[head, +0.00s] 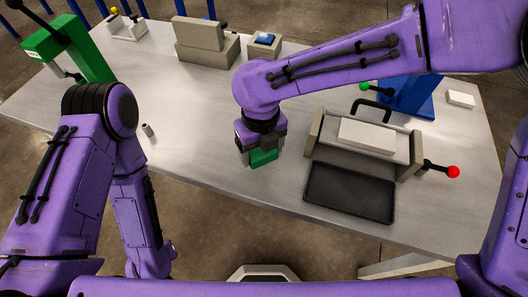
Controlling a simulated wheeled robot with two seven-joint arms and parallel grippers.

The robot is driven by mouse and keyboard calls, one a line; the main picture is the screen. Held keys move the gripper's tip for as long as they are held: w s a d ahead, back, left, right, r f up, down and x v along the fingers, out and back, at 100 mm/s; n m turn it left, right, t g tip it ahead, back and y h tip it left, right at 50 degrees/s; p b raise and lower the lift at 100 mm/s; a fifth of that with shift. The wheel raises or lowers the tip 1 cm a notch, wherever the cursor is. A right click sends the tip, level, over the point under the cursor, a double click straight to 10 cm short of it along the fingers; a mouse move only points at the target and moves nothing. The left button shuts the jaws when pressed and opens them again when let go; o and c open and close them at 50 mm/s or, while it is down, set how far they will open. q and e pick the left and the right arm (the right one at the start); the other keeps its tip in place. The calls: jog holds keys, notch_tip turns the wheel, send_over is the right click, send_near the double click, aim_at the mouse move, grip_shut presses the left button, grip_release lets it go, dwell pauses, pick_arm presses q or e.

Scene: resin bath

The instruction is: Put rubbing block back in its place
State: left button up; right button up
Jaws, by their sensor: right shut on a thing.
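My right gripper (262,150) points down over the front middle of the table and is shut on a green block (263,158). The block is low, at or just above the table top; I cannot tell if it touches. It is the only thing I see in the gripper, and its upper part is hidden by the jaws. I cannot tell for sure that it is the rubbing block. My left arm bends down at the left front of the table, and its gripper is not in view.
A dark tray (349,192) lies before a grey frame with a white slab (367,135) and a red-knobbed lever (441,169). A small holder with a blue top (264,39) and a grey stepped block (207,45) stand behind. A small grey cylinder (148,130) stands left.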

aim_at(264, 157)
jog(key=shift+w+d+f, duration=0.1)
jog(key=shift+w+f, duration=0.15)
jog(key=shift+f, duration=0.55)
jog(key=shift+w+d+f, duration=0.1)
jog(key=shift+w+f, duration=0.15)
jog(key=shift+f, duration=0.6)
jog(key=shift+w+d+f, duration=0.1)
jog(key=shift+w+f, duration=0.15)
jog(key=shift+f, duration=0.55)
jog(key=o, duration=0.9)
jog(key=shift+f, duration=0.15)
jog(key=shift+o, duration=0.2)
notch_tip(264, 157, up, 12)
jog(key=shift+r, duration=0.2)
